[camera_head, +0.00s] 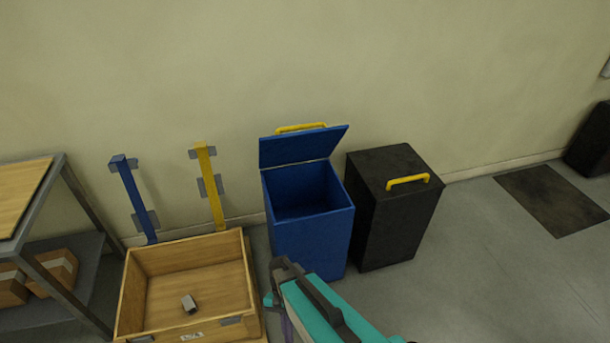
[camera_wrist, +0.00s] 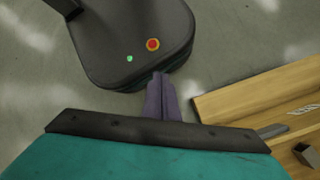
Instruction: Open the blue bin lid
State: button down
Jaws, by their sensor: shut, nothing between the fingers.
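The blue bin (camera_head: 311,232) stands against the wall in the head view, and its inside shows. Its blue lid (camera_head: 298,148) is raised on the far side and tilts up toward the wall, with a yellow handle (camera_head: 301,127) along its top edge. My gripper (camera_wrist: 161,82) shows in the wrist view with its purple fingers together and nothing between them. It points down over my own base, apart from the bin. In the head view my teal arm is in front of the bin and covers a little of its lower front; the fingers are mostly hidden there.
A black bin (camera_head: 376,220) with a closed lid and yellow handle stands right beside the blue one. A wooden crate (camera_head: 140,292) with a small grey block (camera_head: 188,303) is at the left. A metal-framed table (camera_head: 50,207) stands farther left.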

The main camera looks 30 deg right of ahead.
jog(key=s+d+n+h, duration=0.1)
jog(key=s+n, duration=0.7)
jog(key=s, duration=0.2)
jog(key=shift+d+f+t+h, duration=0.2)
jog(key=shift+f+t+h, duration=0.15)
jog(key=shift+t+h, duration=0.05)
jog(key=shift+s, duration=0.15)
